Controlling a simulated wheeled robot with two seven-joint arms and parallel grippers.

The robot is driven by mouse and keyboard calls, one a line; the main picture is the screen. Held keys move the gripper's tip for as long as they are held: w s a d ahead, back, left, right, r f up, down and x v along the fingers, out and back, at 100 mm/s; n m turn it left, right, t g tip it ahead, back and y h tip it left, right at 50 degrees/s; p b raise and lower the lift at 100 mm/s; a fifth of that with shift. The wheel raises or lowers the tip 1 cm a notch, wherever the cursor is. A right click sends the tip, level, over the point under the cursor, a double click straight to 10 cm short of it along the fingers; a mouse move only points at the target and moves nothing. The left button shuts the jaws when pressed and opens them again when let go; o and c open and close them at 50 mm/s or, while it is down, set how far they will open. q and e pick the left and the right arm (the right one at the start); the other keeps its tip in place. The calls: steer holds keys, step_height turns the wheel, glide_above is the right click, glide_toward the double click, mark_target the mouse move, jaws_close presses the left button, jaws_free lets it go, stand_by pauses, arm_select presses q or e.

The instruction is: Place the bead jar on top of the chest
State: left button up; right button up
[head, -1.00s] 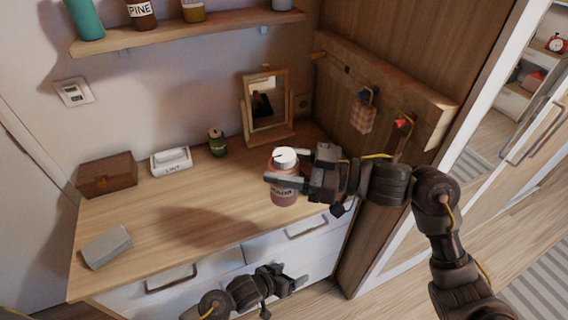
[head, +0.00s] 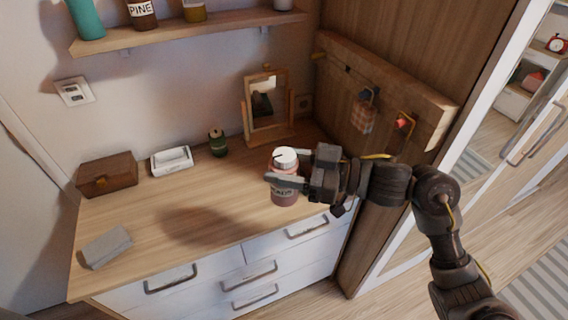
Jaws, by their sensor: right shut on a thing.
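The bead jar (head: 284,192), pinkish with a white lid and a partly hidden label, is in the head view near the front right of the chest top. My right gripper (head: 288,183) is shut around it from the right. The jar is upright; I cannot tell whether its base touches the chest. The chest (head: 160,236) has a wooden top and white drawers with grey handles. My left gripper is out of view.
On the chest top are a brown box (head: 108,175), a white lint box (head: 171,160), a small green jar (head: 217,142), a framed mirror (head: 267,107) and a grey block (head: 106,246). A wall shelf (head: 190,31) holds bottles. The top's middle is clear.

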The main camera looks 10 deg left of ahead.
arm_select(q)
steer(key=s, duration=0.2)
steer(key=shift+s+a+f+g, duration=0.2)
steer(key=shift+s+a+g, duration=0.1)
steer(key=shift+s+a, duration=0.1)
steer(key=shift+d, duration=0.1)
arm_select(e)
steer(key=shift+w, duration=0.1)
